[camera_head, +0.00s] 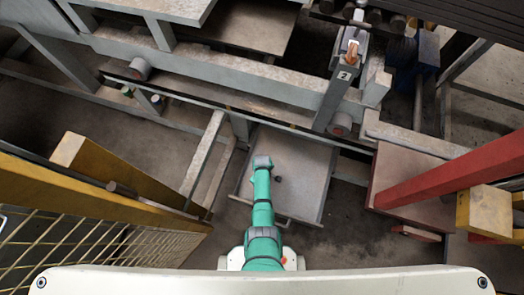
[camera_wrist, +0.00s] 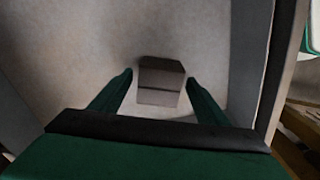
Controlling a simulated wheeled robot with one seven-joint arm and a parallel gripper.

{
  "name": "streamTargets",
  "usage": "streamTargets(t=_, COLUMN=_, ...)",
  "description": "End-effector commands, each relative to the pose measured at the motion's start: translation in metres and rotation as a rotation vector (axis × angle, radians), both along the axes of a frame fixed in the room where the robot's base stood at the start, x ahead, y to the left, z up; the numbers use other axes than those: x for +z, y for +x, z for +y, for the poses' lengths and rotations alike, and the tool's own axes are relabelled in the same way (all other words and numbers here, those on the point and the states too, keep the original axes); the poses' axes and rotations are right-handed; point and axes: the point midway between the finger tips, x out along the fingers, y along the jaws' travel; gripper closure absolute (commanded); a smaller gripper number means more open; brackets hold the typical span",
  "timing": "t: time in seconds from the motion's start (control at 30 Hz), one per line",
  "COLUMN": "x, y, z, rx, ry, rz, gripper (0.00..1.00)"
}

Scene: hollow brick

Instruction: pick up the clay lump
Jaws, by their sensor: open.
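A small grey-brown block, which I take to be the clay lump (camera_wrist: 160,75), lies on a pale flat surface in the wrist view. My gripper (camera_wrist: 159,90) is open, with one green finger on each side of the lump. The fingertips look apart from its sides; I cannot tell how high they are above the surface. In the head view a small dark spot, probably the lump (camera_head: 278,179), shows on the grey tray (camera_head: 309,190) just right of my arm. The fingers are hidden there.
The tray has low raised edges, and a side wall (camera_wrist: 262,60) shows at right in the wrist view. Grey metal framework (camera_head: 210,75) lies beyond the tray. A yellow beam with mesh (camera_head: 120,205) is at left, a red beam (camera_head: 450,170) at right. The tray's right part is bare.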

Motion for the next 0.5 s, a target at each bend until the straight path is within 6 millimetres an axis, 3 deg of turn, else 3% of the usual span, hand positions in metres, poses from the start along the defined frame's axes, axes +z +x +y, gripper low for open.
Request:
streamTargets(t=0.07, x=0.0001, y=-0.0001, z=-0.0003, rx=-0.001, ry=0.0, rz=0.0, gripper=0.31)
streamTargets(t=0.27, x=0.0001, y=-0.0002, z=-0.0002, rx=-0.001, ry=0.0, rz=0.0, gripper=0.77)
streamTargets(t=0.5, x=0.0004, y=0.0001, z=0.0002, rx=0.0, ry=0.0, rz=0.0, gripper=0.8)
